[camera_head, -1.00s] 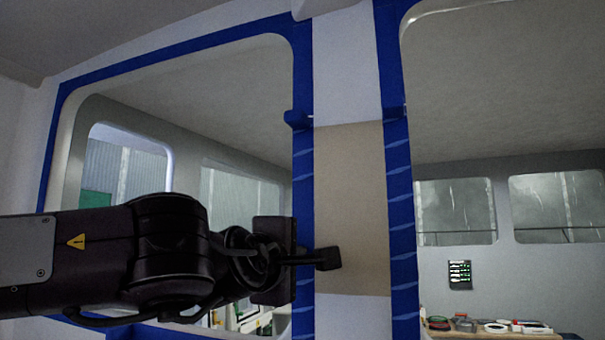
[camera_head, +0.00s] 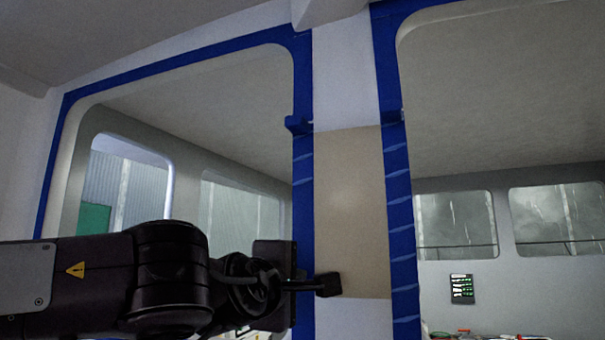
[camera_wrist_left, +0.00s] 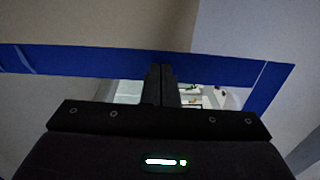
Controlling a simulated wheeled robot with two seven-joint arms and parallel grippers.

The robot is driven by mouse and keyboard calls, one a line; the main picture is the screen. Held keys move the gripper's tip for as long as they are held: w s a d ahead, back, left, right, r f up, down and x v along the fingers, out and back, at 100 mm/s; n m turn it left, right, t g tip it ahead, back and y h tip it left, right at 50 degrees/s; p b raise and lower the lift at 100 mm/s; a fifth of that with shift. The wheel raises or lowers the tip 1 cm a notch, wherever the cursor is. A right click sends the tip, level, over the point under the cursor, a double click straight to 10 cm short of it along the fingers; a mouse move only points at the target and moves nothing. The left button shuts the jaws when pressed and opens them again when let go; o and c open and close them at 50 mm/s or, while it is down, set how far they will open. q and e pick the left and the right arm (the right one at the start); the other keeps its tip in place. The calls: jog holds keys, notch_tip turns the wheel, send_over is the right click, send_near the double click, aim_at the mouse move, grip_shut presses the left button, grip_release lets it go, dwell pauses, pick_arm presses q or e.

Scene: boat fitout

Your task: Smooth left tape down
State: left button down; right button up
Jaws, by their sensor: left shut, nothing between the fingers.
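The left tape (camera_head: 303,190) is a blue vertical strip along the left edge of the pillar between two window openings. Pale slanted marks show along it. In the left wrist view the blue tape (camera_wrist_left: 90,61) runs across the picture beyond the fingers. My left gripper (camera_head: 328,284) is shut and empty, its fingertips over the pillar's lower part, just right of the left tape. The fingers (camera_wrist_left: 161,85) also show closed together in the wrist view. Whether they touch the surface I cannot tell. The gripper hides part of the tape's lower end. My right gripper is not in view.
A beige panel (camera_head: 350,210) covers the middle of the pillar. A second blue tape (camera_head: 399,210) runs along its right edge. Small blue protrusions (camera_head: 298,123) stick out near the panel's top. Window openings lie on both sides.

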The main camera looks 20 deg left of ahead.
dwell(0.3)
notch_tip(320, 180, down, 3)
jog(key=b, duration=0.2)
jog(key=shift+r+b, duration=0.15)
jog(key=shift+b, duration=0.15)
dwell(0.4)
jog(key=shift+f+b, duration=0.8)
